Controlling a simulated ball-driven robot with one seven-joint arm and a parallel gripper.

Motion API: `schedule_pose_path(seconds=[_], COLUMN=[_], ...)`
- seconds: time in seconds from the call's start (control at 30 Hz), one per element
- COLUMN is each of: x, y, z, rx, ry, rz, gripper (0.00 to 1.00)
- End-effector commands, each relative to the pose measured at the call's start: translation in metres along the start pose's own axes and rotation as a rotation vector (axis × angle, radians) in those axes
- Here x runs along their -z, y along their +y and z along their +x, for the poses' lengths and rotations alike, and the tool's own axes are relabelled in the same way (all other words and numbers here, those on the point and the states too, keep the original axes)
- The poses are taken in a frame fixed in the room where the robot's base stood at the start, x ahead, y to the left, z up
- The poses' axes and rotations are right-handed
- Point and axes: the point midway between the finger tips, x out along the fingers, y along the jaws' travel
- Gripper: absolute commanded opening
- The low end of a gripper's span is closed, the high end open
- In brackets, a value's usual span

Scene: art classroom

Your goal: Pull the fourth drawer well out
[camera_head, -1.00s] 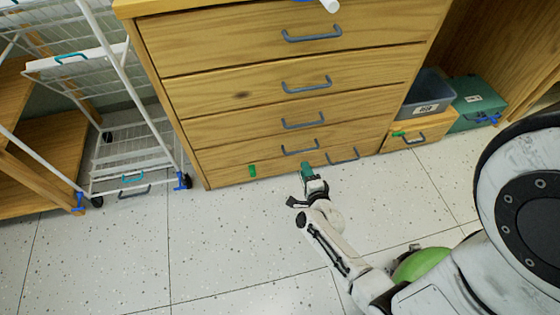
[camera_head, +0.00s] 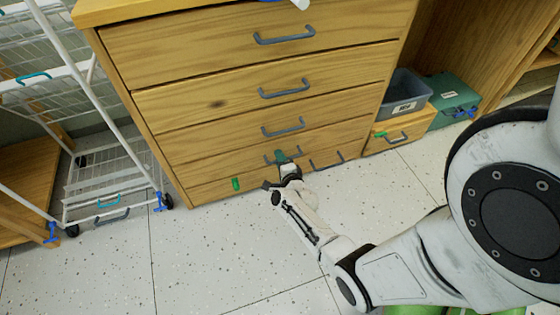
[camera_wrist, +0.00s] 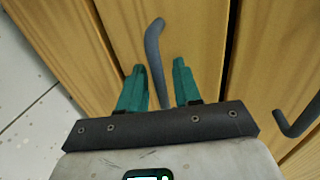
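The wooden drawer unit (camera_head: 240,62) stands ahead, its drawers stacked with grey bar handles. The fourth drawer (camera_head: 213,168) is near the bottom and looks flush with the others. Its handle (camera_head: 269,160) is partly covered by my gripper (camera_head: 281,157). In the wrist view my gripper (camera_wrist: 158,74) is open, with teal fingers on either side of the fourth drawer's grey handle (camera_wrist: 154,50). Gaps show between the handle and both fingers. The handle's lower end is hidden behind the gripper body.
A green piece (camera_head: 236,184) is at the lowest drawer front. A white wire cart (camera_head: 110,180) stands left. Speckled floor (camera_head: 210,240) before the unit is clear.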

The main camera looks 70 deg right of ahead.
Motion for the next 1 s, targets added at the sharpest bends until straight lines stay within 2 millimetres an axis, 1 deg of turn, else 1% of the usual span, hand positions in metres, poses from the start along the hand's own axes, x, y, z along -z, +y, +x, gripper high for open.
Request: schedule_pose_path(seconds=[0.13,0.47,1.0], x=[-0.0001,-0.0001,-0.0002], y=[0.0001,0.0004,0.0016], z=[-0.0003,-0.0006,-0.0028], rx=[-0.001,-0.001,-0.003], ry=[0.000,0.000,-0.001], rz=[0.000,-0.001,-0.001], gripper=[0.32,0.00,0.00])
